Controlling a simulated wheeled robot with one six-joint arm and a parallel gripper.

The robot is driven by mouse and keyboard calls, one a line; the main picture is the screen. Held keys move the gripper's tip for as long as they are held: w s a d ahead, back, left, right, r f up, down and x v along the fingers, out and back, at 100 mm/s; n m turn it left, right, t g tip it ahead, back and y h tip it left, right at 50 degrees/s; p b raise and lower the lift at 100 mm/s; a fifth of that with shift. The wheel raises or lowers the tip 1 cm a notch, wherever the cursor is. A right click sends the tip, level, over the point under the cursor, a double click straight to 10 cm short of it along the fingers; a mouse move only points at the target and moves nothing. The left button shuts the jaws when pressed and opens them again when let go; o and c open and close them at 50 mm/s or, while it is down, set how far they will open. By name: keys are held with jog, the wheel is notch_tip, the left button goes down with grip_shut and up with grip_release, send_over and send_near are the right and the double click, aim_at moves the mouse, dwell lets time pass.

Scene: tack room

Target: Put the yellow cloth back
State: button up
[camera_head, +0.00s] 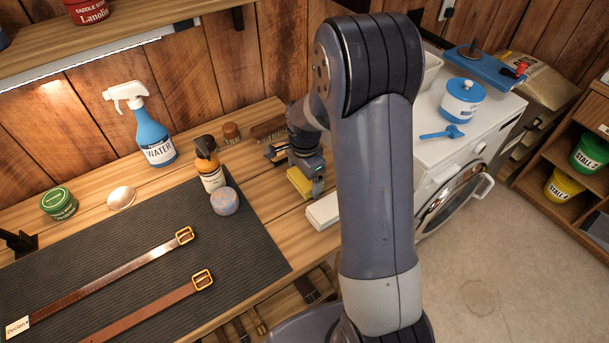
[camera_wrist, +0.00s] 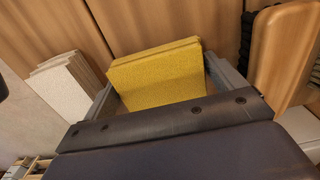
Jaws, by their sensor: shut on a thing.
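The yellow cloth (camera_head: 300,182) is a folded, flat block in my gripper (camera_head: 304,176) over the right end of the wooden bench. The wrist view shows the yellow cloth (camera_wrist: 158,75) between the two fingers of my gripper (camera_wrist: 160,85), which are shut on its sides. The bench's wood lies beyond the cloth; whether the cloth touches it I cannot tell. A stack of white folded cloths (camera_head: 323,211) lies at the bench's right edge, beside my gripper. This white stack (camera_wrist: 65,85) is left of my gripper in the wrist view, apart from it.
A brush (camera_head: 268,128) lies behind my gripper. An amber spray bottle (camera_head: 209,165) and a round sponge-like item (camera_head: 225,201) stand to its left. Straps lie on the dark mat (camera_head: 250,262). A white washing machine (camera_head: 432,165) stands right of the bench.

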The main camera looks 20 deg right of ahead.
jog(key=shift+f, duration=0.2)
jog(key=o, duration=0.8)
jog(key=shift+c, duration=0.2)
notch_tip(320, 180, up, 12)
jog(key=shift+r, duration=0.25)
notch_tip(320, 180, down, 12)
jog(key=shift+f, duration=0.1)
jog(key=shift+r, duration=0.8)
